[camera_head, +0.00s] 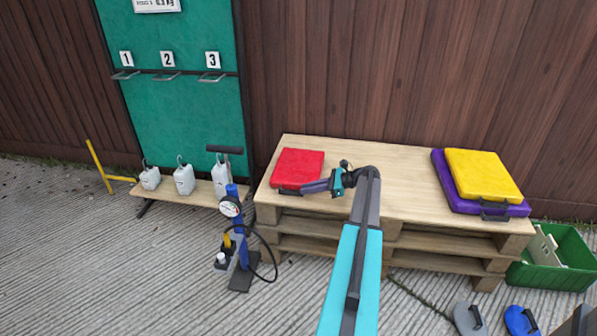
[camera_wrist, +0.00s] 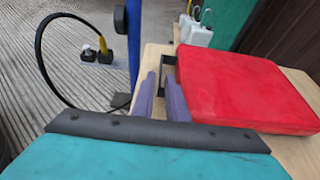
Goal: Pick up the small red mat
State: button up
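The small red mat (camera_head: 299,165) lies flat on the left part of the pallet table, with a black handle (camera_head: 287,191) on its near edge. In the wrist view the mat (camera_wrist: 245,90) fills the right side, and its handle (camera_wrist: 169,74) shows just beyond the fingertips. My gripper (camera_head: 304,187) is low over the table at the mat's near edge, close to the handle. In the wrist view my gripper (camera_wrist: 160,82) has its two purple fingers apart, with nothing clearly between them. I cannot tell whether a finger touches the handle.
A yellow mat (camera_head: 482,174) lies on a purple mat (camera_head: 448,182) at the right of the pallet table (camera_head: 405,200). A blue pump (camera_head: 240,235) with a hose stands left of the table. White jugs (camera_head: 184,180) stand on a low bench. A green crate (camera_head: 550,275) is at right.

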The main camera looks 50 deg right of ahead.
jog(key=shift+x, duration=1.4)
jog(key=shift+b+x, duration=1.15)
jog(key=shift+x, duration=1.45)
jog(key=shift+w, duration=0.1)
jog(key=shift+d, duration=0.1)
grip_shut()
jog(key=shift+r, duration=0.15)
